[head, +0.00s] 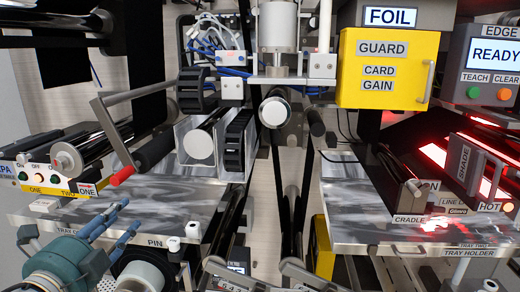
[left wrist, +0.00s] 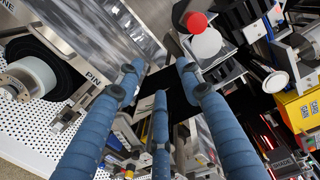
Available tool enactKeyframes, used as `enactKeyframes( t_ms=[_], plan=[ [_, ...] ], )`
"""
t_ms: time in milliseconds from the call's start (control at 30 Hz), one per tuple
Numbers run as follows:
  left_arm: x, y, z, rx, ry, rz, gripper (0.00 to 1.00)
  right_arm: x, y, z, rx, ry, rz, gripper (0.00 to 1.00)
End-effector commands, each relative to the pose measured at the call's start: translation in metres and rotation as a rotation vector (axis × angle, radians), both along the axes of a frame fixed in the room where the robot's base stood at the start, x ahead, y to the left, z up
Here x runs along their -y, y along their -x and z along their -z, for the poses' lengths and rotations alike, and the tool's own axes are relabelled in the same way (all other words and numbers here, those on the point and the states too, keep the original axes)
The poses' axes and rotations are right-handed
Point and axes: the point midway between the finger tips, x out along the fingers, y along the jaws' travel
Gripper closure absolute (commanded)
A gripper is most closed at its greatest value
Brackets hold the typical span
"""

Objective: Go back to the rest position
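My left gripper (head: 118,217) is at the lower left of the head view, with blue-grey fingers pointing up and to the right. It is in front of the metal shelf labelled TRAY and left of the PIN label. In the left wrist view my left gripper (left wrist: 160,76) has its three blue fingers spread apart. Nothing is between the fingers, and no contact with a part shows. My right gripper is not seen in either view.
A white roll (head: 143,277) sits below the left gripper. The tray holder shelf (head: 375,225) is at right, under red-lit parts. A yellow guard box (head: 385,68) hangs above.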

Motion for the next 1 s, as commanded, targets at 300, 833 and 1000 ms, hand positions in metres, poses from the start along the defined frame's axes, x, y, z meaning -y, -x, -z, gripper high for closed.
enactKeyframes(
  t_ms=[300,833,1000],
  plan=[
    [0.018,0.049,0.190,-0.350,0.656,-0.322,0.63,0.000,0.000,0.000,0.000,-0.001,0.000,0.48],
    [0.088,0.238,0.379,-0.892,1.241,-0.954,0.63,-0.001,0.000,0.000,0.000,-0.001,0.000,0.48],
    [0.104,0.265,0.418,-0.974,1.293,-1.060,0.63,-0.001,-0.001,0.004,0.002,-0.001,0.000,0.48]
  ],
)
